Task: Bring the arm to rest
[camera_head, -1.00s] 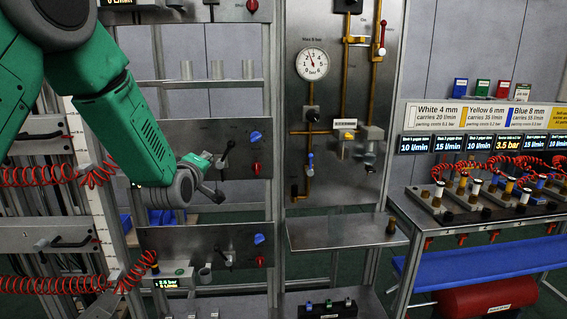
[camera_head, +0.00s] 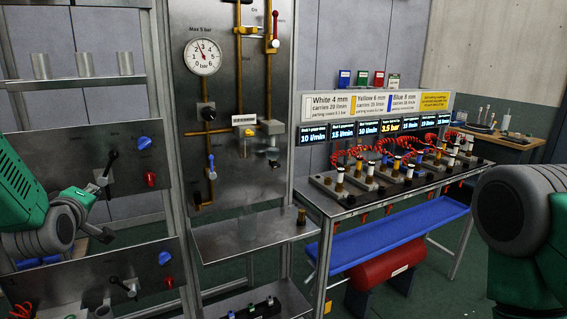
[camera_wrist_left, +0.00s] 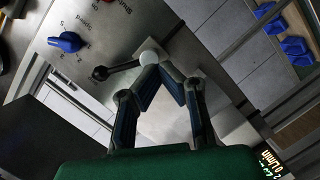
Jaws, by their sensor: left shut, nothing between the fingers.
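My left gripper (camera_head: 104,235) is at the left of the head view, in front of the metal dryer panels, below a black lever (camera_head: 106,172). In the left wrist view its two fingers (camera_wrist_left: 160,72) come together at the tips, shut with nothing held. Just past the tips, a lever with a black end (camera_wrist_left: 100,73) shows on a metal panel; I cannot tell if the fingers touch it. My right arm (camera_head: 515,215) shows at the right edge of the head view; its gripper is out of view.
A blue knob (camera_wrist_left: 66,42) is close to the left gripper. A pressure gauge (camera_head: 203,57) and pipes are on the middle panel, with a metal shelf (camera_head: 222,243) below. A bench with fittings and red coils (camera_head: 400,150) stands right, above a red tank (camera_head: 391,268).

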